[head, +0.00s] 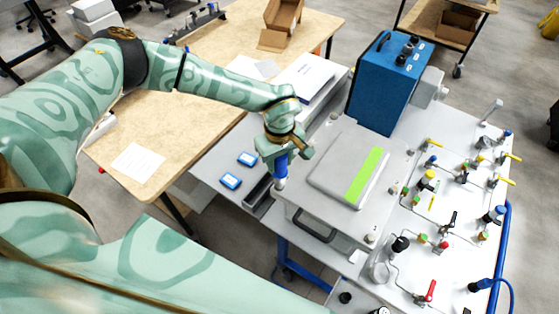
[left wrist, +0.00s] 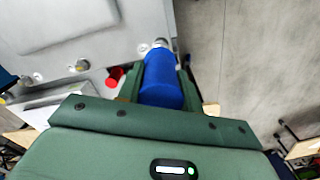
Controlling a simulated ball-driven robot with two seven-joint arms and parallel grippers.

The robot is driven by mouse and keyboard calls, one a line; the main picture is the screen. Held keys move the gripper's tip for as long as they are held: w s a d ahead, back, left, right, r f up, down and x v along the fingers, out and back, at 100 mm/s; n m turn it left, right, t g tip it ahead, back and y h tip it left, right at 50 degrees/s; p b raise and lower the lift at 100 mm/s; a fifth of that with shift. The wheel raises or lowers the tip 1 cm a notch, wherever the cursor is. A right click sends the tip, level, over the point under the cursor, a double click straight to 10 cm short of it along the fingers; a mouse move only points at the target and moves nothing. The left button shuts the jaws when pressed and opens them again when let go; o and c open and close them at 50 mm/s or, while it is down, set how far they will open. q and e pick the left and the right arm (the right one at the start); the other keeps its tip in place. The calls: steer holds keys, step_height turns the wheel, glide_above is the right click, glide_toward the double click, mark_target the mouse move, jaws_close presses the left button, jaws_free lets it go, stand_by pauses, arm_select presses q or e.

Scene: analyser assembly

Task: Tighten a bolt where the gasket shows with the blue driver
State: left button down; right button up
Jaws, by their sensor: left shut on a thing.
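My left gripper (head: 284,158) is shut on the blue driver (head: 281,170) and holds it upright over the left corner of the grey lidded box (head: 325,215). The driver (left wrist: 163,82) also shows in the left wrist view between the green jaws (left wrist: 162,88). Its pale tip (head: 280,184) is at the corner; I cannot tell whether it touches a bolt. A bolt (head: 371,238) sits at the box's near right corner, and another (left wrist: 82,65) shows in the left wrist view. My right gripper is not in view.
A blue case (head: 388,85) stands behind the box. A panel of valves and tubing (head: 450,195) lies to the right. Two small blue-edged items (head: 230,181) lie on the left. A wooden table (head: 150,125) is at the back left.

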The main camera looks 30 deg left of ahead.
arm_select(q)
steer(key=shift+s+r+p, duration=0.15)
steer(key=shift+r+p, duration=0.25)
steer(key=shift+r, duration=0.3)
steer(key=shift+r+p, duration=0.65)
steer(key=shift+r, duration=0.05)
steer(key=shift+r+p, duration=0.45)
steer(key=shift+r, duration=0.1)
